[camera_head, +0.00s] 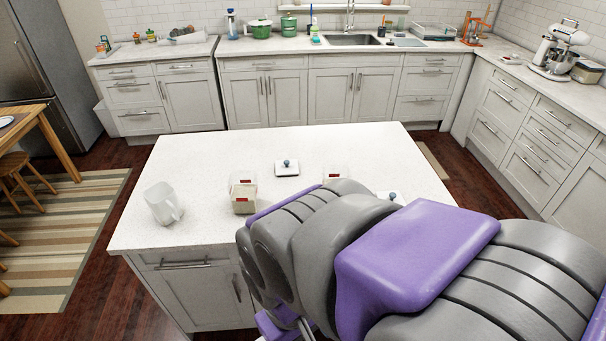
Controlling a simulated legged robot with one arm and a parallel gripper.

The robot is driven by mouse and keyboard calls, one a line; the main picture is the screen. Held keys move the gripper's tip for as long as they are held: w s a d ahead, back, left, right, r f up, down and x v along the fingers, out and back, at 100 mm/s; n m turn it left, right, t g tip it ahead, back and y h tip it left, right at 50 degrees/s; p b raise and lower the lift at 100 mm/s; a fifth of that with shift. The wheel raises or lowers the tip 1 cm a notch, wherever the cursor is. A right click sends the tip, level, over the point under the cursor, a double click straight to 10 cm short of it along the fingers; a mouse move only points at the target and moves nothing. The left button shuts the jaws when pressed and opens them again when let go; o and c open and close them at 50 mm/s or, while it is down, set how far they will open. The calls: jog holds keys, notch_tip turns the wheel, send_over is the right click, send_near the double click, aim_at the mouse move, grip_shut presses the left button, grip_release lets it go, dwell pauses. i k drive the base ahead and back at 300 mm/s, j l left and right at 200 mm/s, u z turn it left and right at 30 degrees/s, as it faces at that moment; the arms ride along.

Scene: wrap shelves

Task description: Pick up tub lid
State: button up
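A flat white lid (287,171) with a dark blue knob lies on the white island counter (200,170), near its middle. A second lid-like white piece with a blue knob (392,196) shows to the right, partly hidden by my arm. A clear tub with pale contents and a red label (243,197) stands left of the first lid. A similar tub (336,172) stands right of it, its lower part hidden by my arm. My grey and purple arm covers the lower right. My gripper's fingers do not show.
A translucent pitcher (163,204) stands at the island's left side. The back of the island is clear. Behind it run cabinets with a sink (352,40), green pots (261,30) and a stand mixer (560,50). A wooden table (48,142) is at the left.

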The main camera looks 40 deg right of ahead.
aim_at(395, 196)
jog(key=z, duration=1.25)
